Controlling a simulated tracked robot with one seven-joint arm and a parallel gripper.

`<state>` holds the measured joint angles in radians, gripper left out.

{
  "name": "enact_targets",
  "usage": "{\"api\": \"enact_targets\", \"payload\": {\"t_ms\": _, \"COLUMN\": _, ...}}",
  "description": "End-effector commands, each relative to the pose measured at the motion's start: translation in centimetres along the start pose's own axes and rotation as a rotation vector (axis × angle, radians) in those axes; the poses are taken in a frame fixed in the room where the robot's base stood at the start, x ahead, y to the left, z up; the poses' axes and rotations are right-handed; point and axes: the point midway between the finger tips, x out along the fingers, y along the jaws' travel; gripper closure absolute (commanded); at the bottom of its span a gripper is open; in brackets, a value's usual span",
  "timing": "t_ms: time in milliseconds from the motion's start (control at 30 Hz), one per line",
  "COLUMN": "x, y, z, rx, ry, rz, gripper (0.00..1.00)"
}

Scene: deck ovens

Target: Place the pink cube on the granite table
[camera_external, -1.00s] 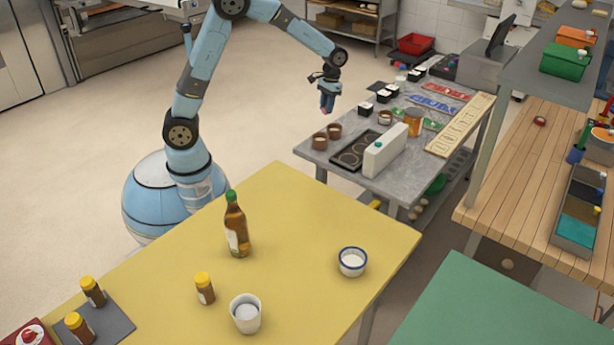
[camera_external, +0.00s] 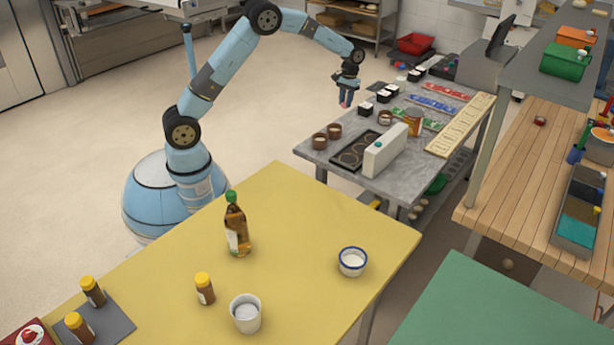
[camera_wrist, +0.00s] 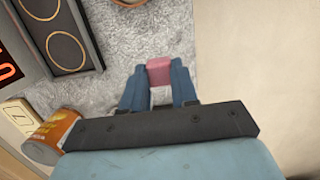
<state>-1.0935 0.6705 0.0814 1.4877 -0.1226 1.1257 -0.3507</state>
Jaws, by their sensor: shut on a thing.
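The pink cube (camera_wrist: 158,70) is held between the two blue fingertips of my gripper (camera_wrist: 158,84) in the wrist view. In the external view my gripper (camera_external: 348,95) hangs pointing down, with a bit of pink (camera_external: 345,105) at its tips. The granite table (camera_external: 393,182) is the grey speckled table at the back centre. In the wrist view its grey top (camera_wrist: 115,88) lies beneath the cube. The gripper appears over or close to the table's left edge; the cube's exact height above it is hard to tell.
A yellow table (camera_external: 310,215) with bottles stands in front.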

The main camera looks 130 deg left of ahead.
Motion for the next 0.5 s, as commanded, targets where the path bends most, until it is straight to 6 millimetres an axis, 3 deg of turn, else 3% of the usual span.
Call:
{"api": "enact_targets", "payload": {"t_ms": 300, "x": 3.9, "y": 2.3, "z": -3.8, "rx": 0.001, "ry": -0.001, "rz": -0.001, "gripper": 1.00}}
{"api": "enact_targets", "payload": {"t_ms": 500, "x": 4.9, "y": 2.9, "z": -4.8, "rx": 0.000, "ry": -0.001, "rz": 0.000, "gripper": 1.00}}
